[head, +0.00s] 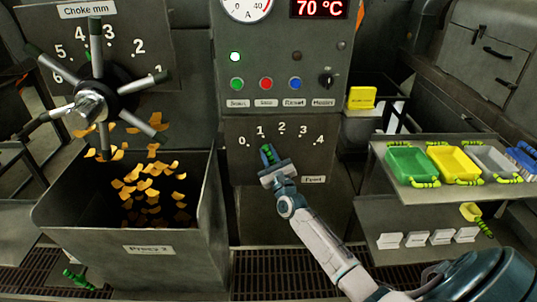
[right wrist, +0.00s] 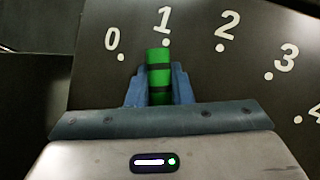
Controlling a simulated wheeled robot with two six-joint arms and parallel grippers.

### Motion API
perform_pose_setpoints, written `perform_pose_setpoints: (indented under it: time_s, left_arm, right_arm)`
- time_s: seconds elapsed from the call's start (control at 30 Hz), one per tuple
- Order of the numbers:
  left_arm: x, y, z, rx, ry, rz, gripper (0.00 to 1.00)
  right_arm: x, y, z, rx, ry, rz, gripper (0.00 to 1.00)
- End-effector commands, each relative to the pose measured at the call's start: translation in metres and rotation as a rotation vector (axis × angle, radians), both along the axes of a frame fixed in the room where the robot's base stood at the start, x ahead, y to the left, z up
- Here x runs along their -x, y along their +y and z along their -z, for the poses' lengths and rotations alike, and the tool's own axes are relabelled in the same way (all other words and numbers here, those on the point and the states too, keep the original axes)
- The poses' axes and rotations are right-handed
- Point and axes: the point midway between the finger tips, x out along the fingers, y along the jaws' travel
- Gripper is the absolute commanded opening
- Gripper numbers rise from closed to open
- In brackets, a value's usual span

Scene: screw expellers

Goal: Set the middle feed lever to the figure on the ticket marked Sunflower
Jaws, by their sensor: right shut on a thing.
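The feed lever with a green grip (head: 266,148) stands on the dial panel (head: 237,165) of the middle machine, which has figures 0 to 4. My right gripper (head: 269,157) is shut on this lever. In the right wrist view the green grip (right wrist: 159,75) with dark bands sits between the blue fingers (right wrist: 160,88), and its tip points at the figure 1. Several white tickets (head: 415,238) stand on the lower shelf at the right; their writing is too small to read, so I cannot tell which is marked Sunflower. My left gripper is out of view.
A bin (head: 130,268) of orange flakes and a spoked choke wheel (head: 97,100) are at the left. Green (head: 412,162), yellow (head: 453,163) and grey trays stand on the right shelf. Buttons and a black knob (head: 326,79) sit above the dial.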

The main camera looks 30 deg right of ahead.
Motion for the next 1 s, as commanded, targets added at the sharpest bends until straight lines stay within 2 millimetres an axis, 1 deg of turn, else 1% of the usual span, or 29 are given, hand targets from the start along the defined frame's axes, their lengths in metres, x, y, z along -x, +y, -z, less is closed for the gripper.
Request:
perform_pose_setpoints:
  time_s: [0.07, 0.17, 0.4, 0.5, 0.63, 0.93, 0.97, 1.0]
  left_arm:
    - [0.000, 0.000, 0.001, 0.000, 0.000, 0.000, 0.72]
    - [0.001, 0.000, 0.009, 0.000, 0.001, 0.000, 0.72]
    - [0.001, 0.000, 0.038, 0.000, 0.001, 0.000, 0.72]
    - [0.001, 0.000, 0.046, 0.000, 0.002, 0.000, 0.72]
    - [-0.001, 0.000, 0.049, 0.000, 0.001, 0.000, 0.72]
    - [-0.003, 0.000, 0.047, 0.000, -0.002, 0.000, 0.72]
    - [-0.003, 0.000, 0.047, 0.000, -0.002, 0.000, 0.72]
    - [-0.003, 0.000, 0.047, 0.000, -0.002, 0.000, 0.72]
  right_arm:
    - [0.000, 0.000, 0.001, -0.004, -0.002, 0.000, 0.00]
    - [0.003, -0.004, 0.001, -0.037, -0.024, 0.000, 0.00]
    - [0.016, -0.025, -0.002, -0.219, -0.137, 0.000, 0.00]
    - [0.021, -0.033, -0.004, -0.283, -0.176, 0.000, 0.00]
    - [0.024, -0.038, -0.007, -0.329, -0.201, 0.000, 0.00]
    - [0.024, -0.038, -0.008, -0.335, -0.204, 0.000, 0.00]
    - [0.024, -0.038, -0.008, -0.335, -0.204, 0.000, 0.24]
    - [0.024, -0.038, -0.008, -0.335, -0.204, 0.000, 0.32]
